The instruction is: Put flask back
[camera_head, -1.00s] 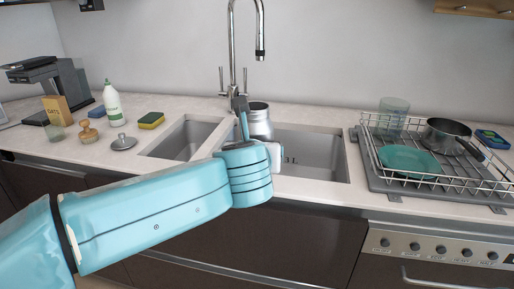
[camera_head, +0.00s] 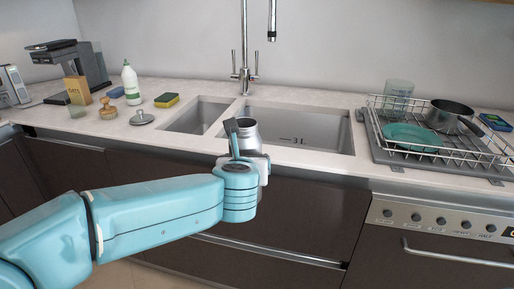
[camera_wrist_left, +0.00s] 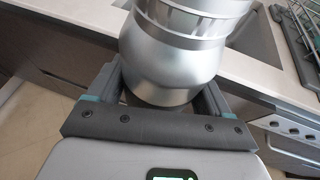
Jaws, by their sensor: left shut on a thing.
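The flask (camera_head: 248,136) is a silvery metal vessel with an open top, held upright in front of the sink's front edge. My left gripper (camera_head: 243,150) is shut on it. In the left wrist view the flask (camera_wrist_left: 178,60) fills the space between the two fingers of my left gripper (camera_wrist_left: 160,85). Its lower body is partly hidden by my gripper in the head view. A small grey lid (camera_head: 142,118) with a knob lies on the counter left of the sink. My right gripper is not in view.
The double sink (camera_head: 300,128) lies behind the flask, with a tall tap (camera_head: 244,60). A dish rack (camera_head: 380,150) with a teal plate, pot and glass stands at the right. A soap bottle (camera_head: 132,85), sponge (camera_head: 166,100), brush and oats box stand at the left.

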